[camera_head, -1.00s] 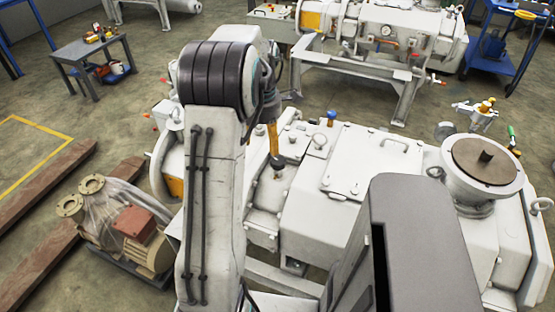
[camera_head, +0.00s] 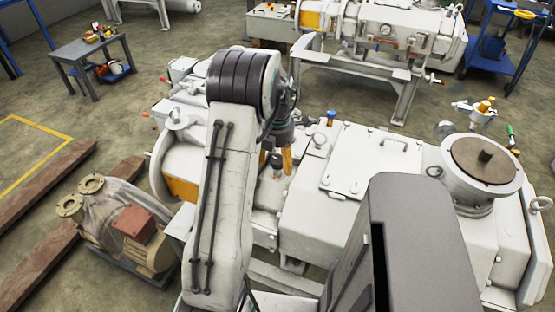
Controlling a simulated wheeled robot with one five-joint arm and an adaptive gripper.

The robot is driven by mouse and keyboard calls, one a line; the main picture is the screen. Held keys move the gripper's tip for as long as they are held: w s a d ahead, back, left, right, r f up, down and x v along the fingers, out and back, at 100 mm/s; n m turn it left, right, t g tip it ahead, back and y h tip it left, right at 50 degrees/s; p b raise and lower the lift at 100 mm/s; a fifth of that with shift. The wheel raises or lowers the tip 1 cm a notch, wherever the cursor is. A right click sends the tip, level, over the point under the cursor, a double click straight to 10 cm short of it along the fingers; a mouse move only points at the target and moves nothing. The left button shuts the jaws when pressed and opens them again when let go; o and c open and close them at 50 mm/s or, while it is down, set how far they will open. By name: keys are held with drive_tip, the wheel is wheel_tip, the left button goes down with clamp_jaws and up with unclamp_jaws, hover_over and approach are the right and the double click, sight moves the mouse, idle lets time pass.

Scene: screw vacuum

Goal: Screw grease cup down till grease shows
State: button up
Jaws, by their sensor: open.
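The white vacuum machine (camera_head: 300,205) stands in the middle of the view. A small grey fitting (camera_head: 276,163), apparently the grease cup, stands on its top left of centre. My gripper (camera_head: 274,168) hangs over it with yellow fingers apart, one on each side of the fitting. The right finger shows clearly; the left one is partly hidden by my arm. I cannot tell whether the fingers touch the fitting. No grease can be made out.
A blue-capped fitting (camera_head: 331,117) and a lifting ring (camera_head: 318,139) stand to the right on the machine. A round brown-topped flange (camera_head: 486,160) is farther right. A motor pump (camera_head: 131,228) sits at lower left. A grey side table (camera_head: 94,58) stands behind.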

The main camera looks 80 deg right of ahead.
drive_tip(key=shift+c, duration=0.3)
drive_tip(key=shift+f, duration=0.1)
drive_tip(key=c, duration=1.1)
drive_tip(key=shift+m, duration=0.3)
drive_tip(key=shift+c, duration=0.2)
